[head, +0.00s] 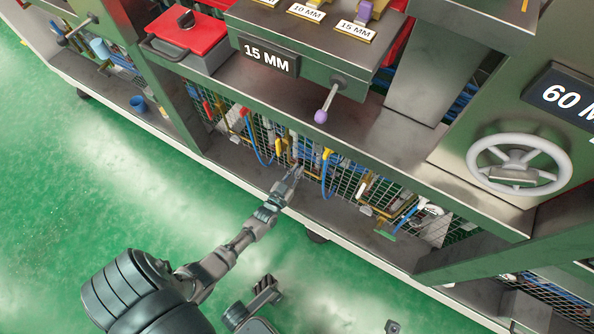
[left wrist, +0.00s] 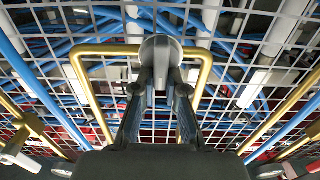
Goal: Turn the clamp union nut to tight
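The grey rounded piece in front of the wire mesh in the left wrist view, which I take to be the clamp union nut (left wrist: 161,48), sits between brass pipes. A narrow grey part of it reaches down between my left fingertips. My left gripper (left wrist: 161,84) is close around that part, with a fingertip on each side, and looks shut on it. In the head view my left gripper (head: 293,178) reaches the mesh under the machine bench; the nut is too small to make out there. What looks like my right gripper (head: 266,290) is low in the head view, away from the machine; its fingers are unclear.
Brass pipes (left wrist: 86,88) and blue hoses (left wrist: 32,78) run close around the left gripper. Above are the bench, a purple-tipped lever (head: 321,115) and a handwheel (head: 519,164). The green floor (head: 60,190) is clear.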

